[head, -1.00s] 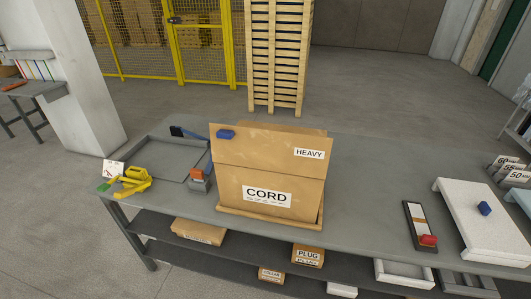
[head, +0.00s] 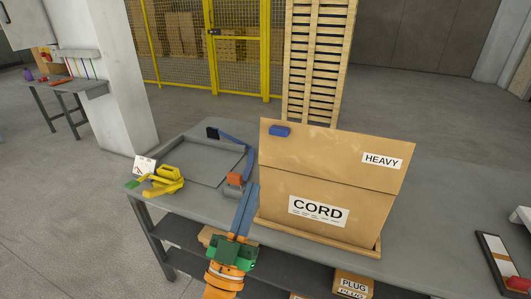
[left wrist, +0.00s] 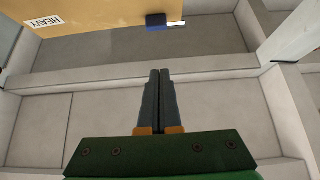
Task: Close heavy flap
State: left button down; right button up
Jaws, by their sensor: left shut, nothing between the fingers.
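The heavy flap (head: 335,155) is a brown cardboard panel with a HEAVY label, standing raised along the near side of the carton (head: 320,212) marked CORD. A blue block (head: 280,131) sits near the flap's top left corner. My left gripper (head: 254,187) is shut and empty, its fingers pointing up in front of the carton's left edge. In the left wrist view the shut fingers (left wrist: 160,73) show apart from the flap (left wrist: 95,14), which appears upside down at the top, with the blue block (left wrist: 156,22) on its edge. My right gripper is out of view.
The carton rests on a wooden base (head: 372,254) on the grey bench. To its left are a grey tray (head: 190,180), a yellow tool (head: 165,181) and a blue-handled device (head: 237,152). Smaller cartons sit on the shelf below. The bench right of the carton has free room.

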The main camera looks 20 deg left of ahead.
pick_arm(q)
jog(key=w+r+p, duration=0.3)
jog(key=w+r, duration=0.2)
jog(key=w, duration=0.6)
jog(key=shift+w+d, duration=0.4)
